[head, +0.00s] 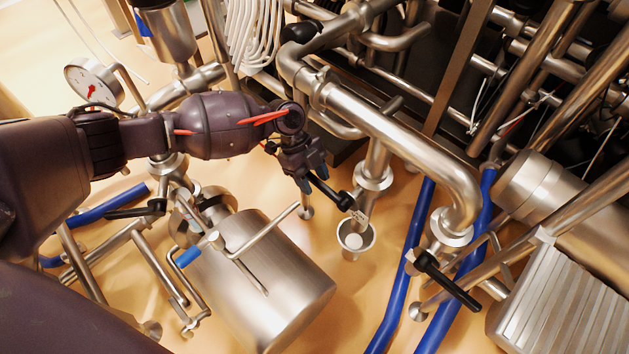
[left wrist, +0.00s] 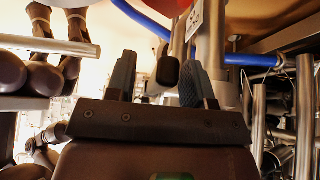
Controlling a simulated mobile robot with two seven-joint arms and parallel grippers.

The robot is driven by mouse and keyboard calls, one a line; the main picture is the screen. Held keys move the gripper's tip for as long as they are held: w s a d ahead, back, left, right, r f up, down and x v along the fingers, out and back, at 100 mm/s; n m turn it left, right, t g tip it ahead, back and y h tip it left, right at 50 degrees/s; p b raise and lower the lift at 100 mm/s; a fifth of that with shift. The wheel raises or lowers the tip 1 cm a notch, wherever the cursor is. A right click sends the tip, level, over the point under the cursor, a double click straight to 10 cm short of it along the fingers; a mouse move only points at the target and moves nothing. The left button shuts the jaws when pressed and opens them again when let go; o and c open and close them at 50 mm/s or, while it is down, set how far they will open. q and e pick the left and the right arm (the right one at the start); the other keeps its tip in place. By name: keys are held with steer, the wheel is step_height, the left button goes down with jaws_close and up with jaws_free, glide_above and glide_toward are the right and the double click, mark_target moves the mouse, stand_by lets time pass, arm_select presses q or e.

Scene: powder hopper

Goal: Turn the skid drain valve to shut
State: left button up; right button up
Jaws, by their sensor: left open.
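The drain valve sits low on a vertical steel pipe in the middle of the head view, above a small open cup (head: 356,240). Its black lever (head: 330,193) slants from the valve up and left to my left gripper (head: 306,176). A small white tag hangs at the valve. In the left wrist view my gripper (left wrist: 158,82) is open, and the lever's rounded black end (left wrist: 168,71) shows between its two fingers, closer to the right one. I cannot tell whether either finger touches it. My right gripper is in neither view.
A steel tank (head: 266,290) with a bent bar handle stands below my left arm. Another black-handled valve (head: 447,281) is at the lower right, and one (head: 136,211) at the left. Blue hoses (head: 405,265) cross the floor. A thick pipe (head: 400,135) runs right of the gripper.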

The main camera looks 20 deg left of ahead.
arm_select(q)
steer(key=p+v, duration=0.1)
steer(key=v, duration=0.4)
steer(key=shift+r, duration=0.25)
steer(key=shift+a+r, duration=0.25)
steer(key=shift+a, duration=0.05)
